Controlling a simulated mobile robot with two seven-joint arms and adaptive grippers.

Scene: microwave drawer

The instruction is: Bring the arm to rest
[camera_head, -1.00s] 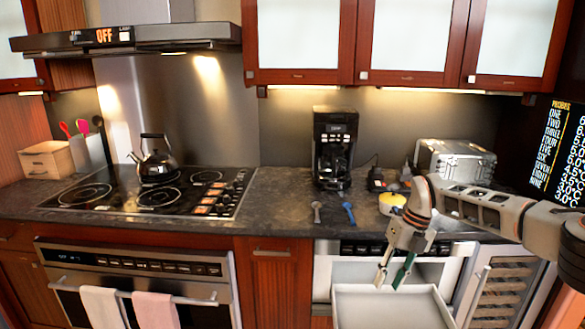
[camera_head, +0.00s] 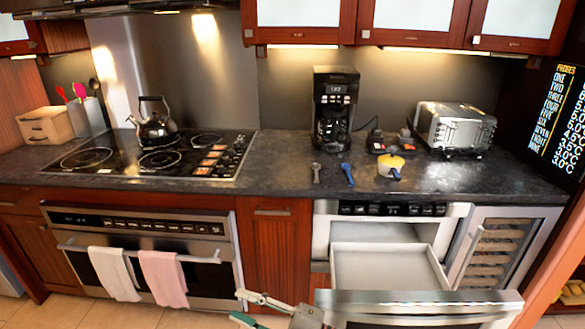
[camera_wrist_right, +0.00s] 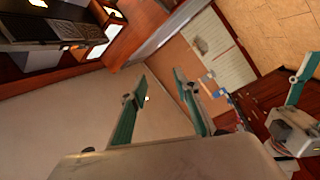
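My right gripper (camera_head: 238,305) shows at the bottom edge of the head view, low in front of the cabinets and left of the open drawer. Its two fingers are spread with nothing between them, as the right wrist view (camera_wrist_right: 160,76) also shows. The rest of my right arm is mostly below the head view. What looks like my left gripper (camera_wrist_right: 294,105) shows at the right edge of the right wrist view; its opening is unclear. It is not in the head view. The microwave drawer (camera_head: 375,252) is pulled out and looks empty.
The drawer's front (camera_head: 420,305) juts out at the lower right. An oven (camera_head: 140,225) with two hanging towels is on the left. A kettle (camera_head: 155,127) stands on the cooktop. A coffee maker (camera_head: 333,100) and a toaster (camera_head: 455,128) stand on the counter (camera_head: 270,165).

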